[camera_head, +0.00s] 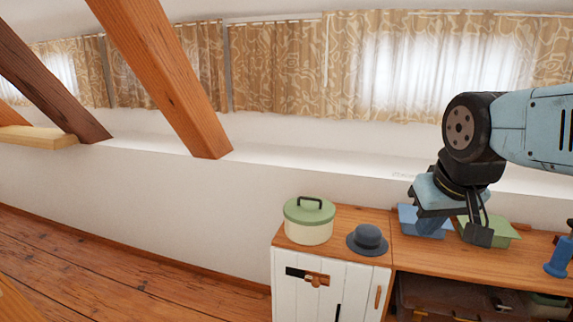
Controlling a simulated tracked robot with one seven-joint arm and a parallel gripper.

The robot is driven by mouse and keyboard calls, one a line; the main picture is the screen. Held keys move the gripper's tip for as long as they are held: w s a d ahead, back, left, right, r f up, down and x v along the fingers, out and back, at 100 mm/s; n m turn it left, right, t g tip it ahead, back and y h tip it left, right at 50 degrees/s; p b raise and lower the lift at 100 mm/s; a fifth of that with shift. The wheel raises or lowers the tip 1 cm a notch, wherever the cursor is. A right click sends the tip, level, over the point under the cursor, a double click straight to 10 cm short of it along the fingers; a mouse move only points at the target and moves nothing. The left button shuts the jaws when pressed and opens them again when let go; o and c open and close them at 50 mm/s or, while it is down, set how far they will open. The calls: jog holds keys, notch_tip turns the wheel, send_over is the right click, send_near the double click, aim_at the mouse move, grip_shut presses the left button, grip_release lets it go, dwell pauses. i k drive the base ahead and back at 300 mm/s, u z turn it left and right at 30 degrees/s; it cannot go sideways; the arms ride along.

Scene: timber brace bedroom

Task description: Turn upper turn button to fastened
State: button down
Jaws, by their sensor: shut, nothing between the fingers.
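The white plank door (315,300) of the low cabinet is at the lower middle. Near its top, a dark horizontal bar with a small brown wooden piece (316,280) appears to be the upper turn button; the picture is too small to tell exactly how it sits. A second dark upright piece (338,313) shows lower down, cut by the bottom edge. My gripper (478,235) is shut and empty, pointing down above the cabinet top. It is to the right of the door and higher than the turn button, apart from both.
Floor is clear at left.

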aim_at(378, 298)
jog(key=z, duration=0.75)
jog(key=k, duration=1.55)
jog(key=u, duration=0.7)
jog(key=i, duration=1)
